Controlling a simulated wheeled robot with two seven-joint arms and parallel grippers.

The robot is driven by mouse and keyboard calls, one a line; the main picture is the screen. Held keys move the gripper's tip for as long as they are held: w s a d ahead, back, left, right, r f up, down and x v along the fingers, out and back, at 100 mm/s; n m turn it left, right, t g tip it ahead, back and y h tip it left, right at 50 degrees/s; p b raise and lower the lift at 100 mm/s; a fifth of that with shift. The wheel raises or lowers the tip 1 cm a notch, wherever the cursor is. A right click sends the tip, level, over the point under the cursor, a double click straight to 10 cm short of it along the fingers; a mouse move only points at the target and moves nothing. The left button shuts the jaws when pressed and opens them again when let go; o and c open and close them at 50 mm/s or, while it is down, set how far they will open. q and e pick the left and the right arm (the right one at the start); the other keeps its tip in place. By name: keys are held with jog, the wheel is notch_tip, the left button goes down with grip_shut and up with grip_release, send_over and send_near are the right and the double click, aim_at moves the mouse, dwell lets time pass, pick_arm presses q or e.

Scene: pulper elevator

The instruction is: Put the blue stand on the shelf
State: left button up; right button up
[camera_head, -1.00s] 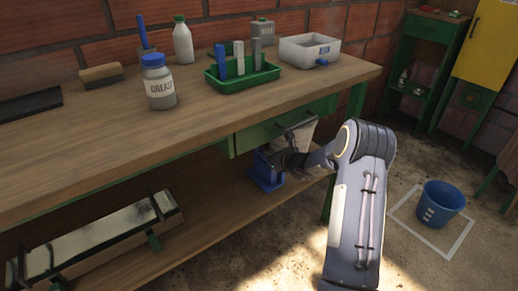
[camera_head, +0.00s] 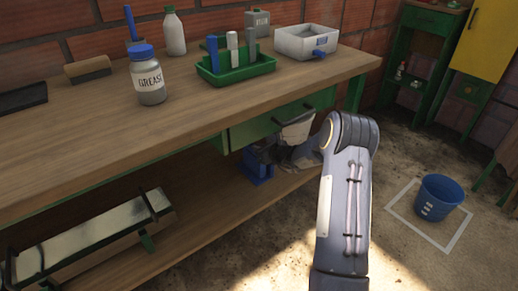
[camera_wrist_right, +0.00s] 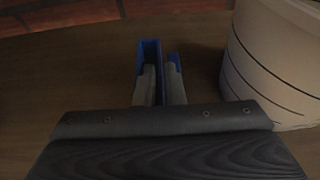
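The blue stand (camera_head: 257,168) is on the wooden lower shelf (camera_head: 212,190) of the workbench, near its right end. In the right wrist view the blue stand (camera_wrist_right: 150,55) shows as an upright blue piece beyond my gripper, with a smaller blue part to its right. My right gripper (camera_wrist_right: 160,88) has its two grey fingers close together, with a thin blue wall of the stand between them. In the head view the gripper is partly hidden below the bench top, and my right arm reaches in from the front. My left gripper is not in view.
A pale container (camera_wrist_right: 280,60) stands close right of my right gripper. A green drawer (camera_head: 262,128) hangs above the stand. A metal trough (camera_head: 95,240) is at the shelf's left. The bench top holds a grease jar (camera_head: 147,78) and green tray (camera_head: 236,70). A blue bucket (camera_head: 438,197) stands on the floor.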

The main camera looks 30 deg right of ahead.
jog(key=o, duration=0.3)
jog(key=shift+r, duration=0.2)
jog(key=shift+s+r+p, duration=0.15)
jog(key=shift+s+p, duration=0.15)
jog(key=p+v, duration=0.2)
jog(key=v, duration=0.9)
jog(key=shift+s, duration=0.25)
